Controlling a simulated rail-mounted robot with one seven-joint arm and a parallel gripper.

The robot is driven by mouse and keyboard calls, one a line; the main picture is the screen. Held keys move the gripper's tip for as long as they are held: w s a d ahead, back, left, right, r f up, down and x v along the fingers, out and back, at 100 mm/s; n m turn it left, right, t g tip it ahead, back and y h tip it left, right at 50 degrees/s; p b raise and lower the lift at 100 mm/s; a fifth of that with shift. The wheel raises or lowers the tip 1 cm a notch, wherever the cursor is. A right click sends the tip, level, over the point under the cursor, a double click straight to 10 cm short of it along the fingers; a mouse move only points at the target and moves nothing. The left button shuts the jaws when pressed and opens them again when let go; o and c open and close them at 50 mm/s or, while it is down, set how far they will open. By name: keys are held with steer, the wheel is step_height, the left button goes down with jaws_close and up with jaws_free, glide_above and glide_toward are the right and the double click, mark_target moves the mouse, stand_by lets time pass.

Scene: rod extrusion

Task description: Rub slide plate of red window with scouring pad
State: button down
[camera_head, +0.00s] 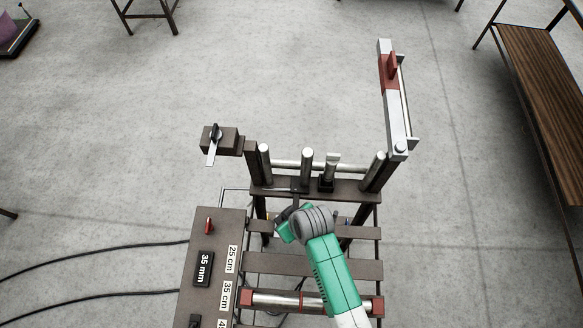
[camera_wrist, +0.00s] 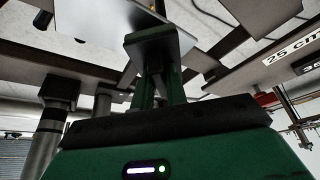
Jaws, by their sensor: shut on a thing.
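My gripper (camera_wrist: 152,62) shows in the wrist view with its narrow green fingers close together. They are shut on a small flat grey piece (camera_wrist: 150,43), which seems to be the scouring pad; its outline is hard to make out. In the head view my gripper (camera_head: 288,228) is just below the dark crossbar of the frame, partly hidden by my wrist. I cannot tell whether the piece touches anything. Red parts show on a grey metal bar (camera_head: 394,110) at upper right and at the ends of a silver rod (camera_head: 275,300) at the bottom; which is the red window is unclear.
A dark frame with upright silver posts (camera_head: 307,165) and flat slats (camera_head: 330,268) surrounds my gripper. A labelled panel (camera_head: 212,250) with a red switch stands at left, and a lever box (camera_head: 218,140) is above it. A wooden bench (camera_head: 545,90) is at right. Open floor lies beyond.

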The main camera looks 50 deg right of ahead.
mark_target(275, 221)
steer(key=shift+w+a+r, duration=0.1)
steer(key=shift+w+a, duration=0.4)
steer(key=shift+w, duration=0.3)
steer(key=shift+w+a, duration=0.45)
steer(key=shift+w, duration=0.3)
steer(key=shift+s+d+p, duration=0.45)
steer(key=shift+s, duration=0.2)
steer(key=shift+s+d+p, duration=0.4)
steer(key=shift+s, duration=0.25)
steer(key=shift+s+d+f, duration=0.15)
steer(key=shift+s+f, duration=0.1)
steer(key=shift+s, duration=0.15)
step_height(275, 221, up, 6)
steer(key=p, duration=0.6)
steer(key=shift+d, duration=0.15)
steer(key=shift+r+p, duration=0.6)
steer(key=shift+r, duration=0.9)
